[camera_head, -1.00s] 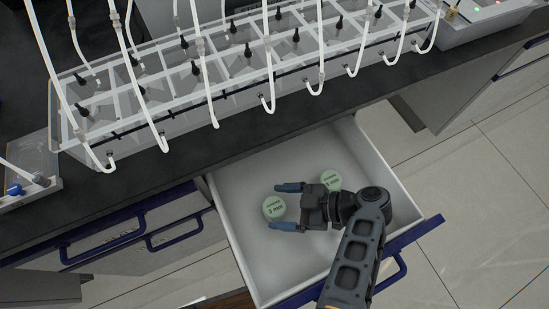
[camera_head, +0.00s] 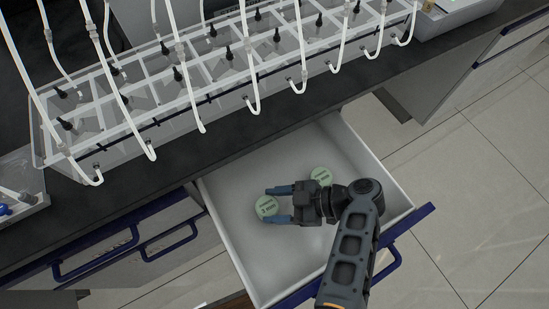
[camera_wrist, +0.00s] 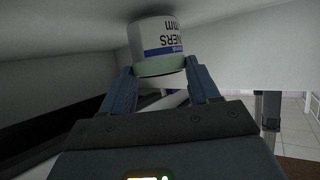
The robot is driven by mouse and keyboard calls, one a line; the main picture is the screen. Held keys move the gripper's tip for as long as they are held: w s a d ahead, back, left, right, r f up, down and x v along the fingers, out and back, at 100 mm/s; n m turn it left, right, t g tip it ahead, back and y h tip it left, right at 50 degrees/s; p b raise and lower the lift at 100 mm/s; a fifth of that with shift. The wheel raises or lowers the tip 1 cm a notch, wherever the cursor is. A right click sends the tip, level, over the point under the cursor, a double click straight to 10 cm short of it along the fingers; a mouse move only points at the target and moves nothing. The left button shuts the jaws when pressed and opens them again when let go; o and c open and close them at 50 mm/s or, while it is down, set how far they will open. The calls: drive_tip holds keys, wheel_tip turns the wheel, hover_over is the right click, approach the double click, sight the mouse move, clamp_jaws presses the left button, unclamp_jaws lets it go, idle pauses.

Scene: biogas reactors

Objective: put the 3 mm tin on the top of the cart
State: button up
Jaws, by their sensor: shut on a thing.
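The 3 mm tin (camera_head: 266,206) is round with a pale green lid that reads "3 mm". It stands in the open white drawer (camera_head: 242,243). My gripper (camera_head: 271,204) is shut on it, one finger on each side. In the wrist view the tin (camera_wrist: 155,38) shows a white side with a blue band and upside-down print, between the fingertips of my gripper (camera_wrist: 163,76). I cannot tell whether the tin is lifted off the drawer floor. The cart cannot be made out in these views.
Tiled floor (camera_head: 450,215) is open at right.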

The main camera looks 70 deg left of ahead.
sight(276, 206)
wheel_tip(276, 206, up, 10)
drive_tip(key=shift+f+p, duration=0.25)
drive_tip(key=shift+p, duration=0.1)
